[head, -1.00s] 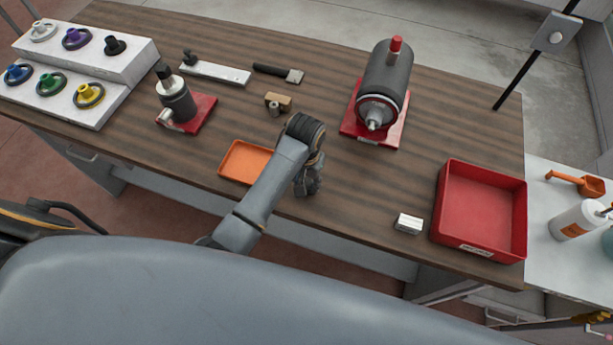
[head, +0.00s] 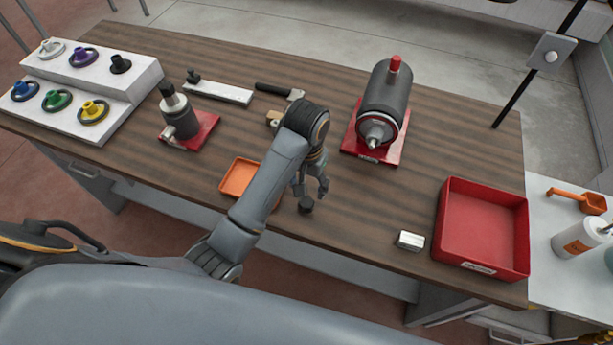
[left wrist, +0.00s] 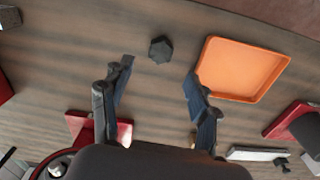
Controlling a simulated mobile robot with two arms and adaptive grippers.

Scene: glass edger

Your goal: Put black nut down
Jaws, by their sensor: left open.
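The black nut (head: 306,205) sits on the wooden table near its front edge, to the right of the orange tray (head: 238,177). In the left wrist view the nut (left wrist: 160,49) looks like a dark hexagon, just beyond the fingertips and clear of both. My left gripper (head: 312,192) is open above and beside the nut, with its fingers pointing down; in the left wrist view its two fingers (left wrist: 158,72) are spread apart with nothing between them. The orange tray (left wrist: 241,70) is empty. My right gripper is not in view.
A red tray (head: 483,225) and a small white-metal block (head: 410,240) are at the right. A grey motor on a red base (head: 372,152) stands behind. A stepped white rack (head: 95,85) with coloured knobs is at the left. Bare table lies between the gripper and the block.

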